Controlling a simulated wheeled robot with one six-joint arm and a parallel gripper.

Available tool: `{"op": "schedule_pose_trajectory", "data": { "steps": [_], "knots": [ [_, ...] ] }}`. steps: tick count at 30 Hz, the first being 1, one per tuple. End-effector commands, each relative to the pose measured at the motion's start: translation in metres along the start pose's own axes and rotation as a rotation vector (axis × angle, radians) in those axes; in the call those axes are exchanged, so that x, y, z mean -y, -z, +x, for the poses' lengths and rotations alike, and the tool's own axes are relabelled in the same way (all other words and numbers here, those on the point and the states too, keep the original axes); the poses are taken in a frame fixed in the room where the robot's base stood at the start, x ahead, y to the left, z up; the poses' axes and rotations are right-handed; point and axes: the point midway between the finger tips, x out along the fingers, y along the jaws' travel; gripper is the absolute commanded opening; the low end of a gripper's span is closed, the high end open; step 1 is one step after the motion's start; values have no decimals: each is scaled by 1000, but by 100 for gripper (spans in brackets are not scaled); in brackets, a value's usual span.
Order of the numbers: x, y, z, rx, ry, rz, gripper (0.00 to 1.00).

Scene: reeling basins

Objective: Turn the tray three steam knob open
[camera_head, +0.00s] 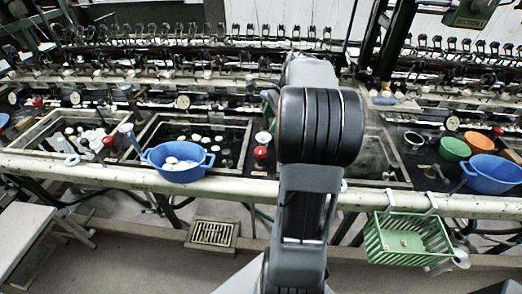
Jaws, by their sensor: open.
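Steam knobs stand along the row of basins. One red knob (261,152) with a pale round piece (263,137) above it stands just left of my arm. Another red knob (109,141) is between the left basin (30,137) and the middle basin (150,127). I cannot read which one belongs to tray three. A further basin (372,150) lies right of my arm, partly hidden by it. My arm rises through the middle of the view, reaching over the basin row. My gripper is hidden behind the arm, so its fingers do not show.
A pale rail (110,176) runs along the basins' front. A blue bowl (178,172) sits at the middle basin. Green (454,149), orange (476,142) and blue (492,185) bowls crowd the right. A green basket (407,240) hangs from the rail. Reeling machinery (130,65) stands behind.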

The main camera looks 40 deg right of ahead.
Motion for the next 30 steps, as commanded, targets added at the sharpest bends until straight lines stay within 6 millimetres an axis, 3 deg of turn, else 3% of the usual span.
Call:
{"op": "schedule_pose_trajectory", "data": {
  "steps": [5, 21, 30],
  "knots": [
    [6, 18, 7, 31, 0, 116, 73],
    [7, 14, 104, 31, -2, 117, 73],
    [7, 13, 131, 30, -1, 115, 73]
  ]
}}
